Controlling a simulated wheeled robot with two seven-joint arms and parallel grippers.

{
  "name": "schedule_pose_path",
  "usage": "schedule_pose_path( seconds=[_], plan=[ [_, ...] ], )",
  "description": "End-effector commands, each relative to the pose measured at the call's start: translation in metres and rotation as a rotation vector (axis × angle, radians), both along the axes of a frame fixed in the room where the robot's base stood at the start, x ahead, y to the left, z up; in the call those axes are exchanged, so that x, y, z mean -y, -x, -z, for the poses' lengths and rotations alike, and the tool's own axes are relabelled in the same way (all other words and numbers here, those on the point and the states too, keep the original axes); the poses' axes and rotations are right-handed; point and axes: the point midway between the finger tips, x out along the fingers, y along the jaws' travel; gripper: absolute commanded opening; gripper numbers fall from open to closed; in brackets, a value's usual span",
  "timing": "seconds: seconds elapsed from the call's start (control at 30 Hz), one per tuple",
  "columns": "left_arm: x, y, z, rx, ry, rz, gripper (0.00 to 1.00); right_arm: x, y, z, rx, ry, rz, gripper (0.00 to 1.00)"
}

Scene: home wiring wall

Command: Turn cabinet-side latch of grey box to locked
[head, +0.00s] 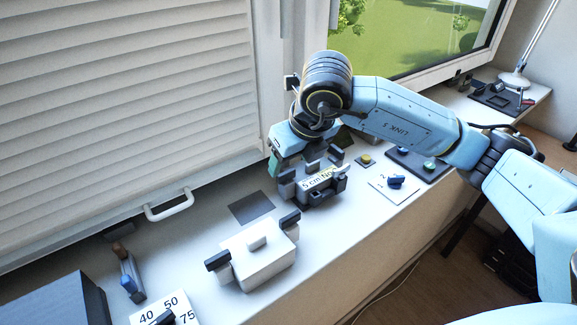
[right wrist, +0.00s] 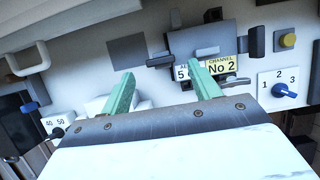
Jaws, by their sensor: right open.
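In the head view my right wrist hides part of the box. My left gripper is not in view.
A white box (head: 262,262) with dark latches stands nearer on the counter. A louvred shutter (head: 120,90) with a white handle (head: 169,206) rises at the left. A blue knob (head: 396,181) on a numbered plate and a yellow button (head: 366,160) lie right of the grey box.

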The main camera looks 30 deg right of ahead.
Motion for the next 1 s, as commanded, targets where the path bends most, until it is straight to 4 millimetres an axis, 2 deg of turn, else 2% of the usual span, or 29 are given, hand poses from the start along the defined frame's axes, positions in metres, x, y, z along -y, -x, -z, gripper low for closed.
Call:
schedule_pose_path(
  seconds=[0.03, 0.2, 0.4, 0.6, 1.0],
  plan=[
    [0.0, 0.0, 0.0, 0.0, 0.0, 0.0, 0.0, 0.001, 0.004, -0.013, 0.006, 0.0, -0.002, 0.62],
    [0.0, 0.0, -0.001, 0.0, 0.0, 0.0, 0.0, 0.003, 0.019, -0.048, 0.005, 0.001, -0.001, 0.62],
    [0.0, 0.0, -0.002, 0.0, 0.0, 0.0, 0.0, 0.004, 0.031, -0.076, 0.002, 0.001, 0.0, 0.62],
    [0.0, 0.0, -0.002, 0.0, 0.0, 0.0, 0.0, 0.005, 0.035, -0.084, 0.0, 0.001, 0.0, 0.62],
    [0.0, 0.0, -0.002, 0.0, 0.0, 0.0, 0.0, 0.005, 0.035, -0.084, 0.0, 0.001, 0.0, 0.62]
  ],
)
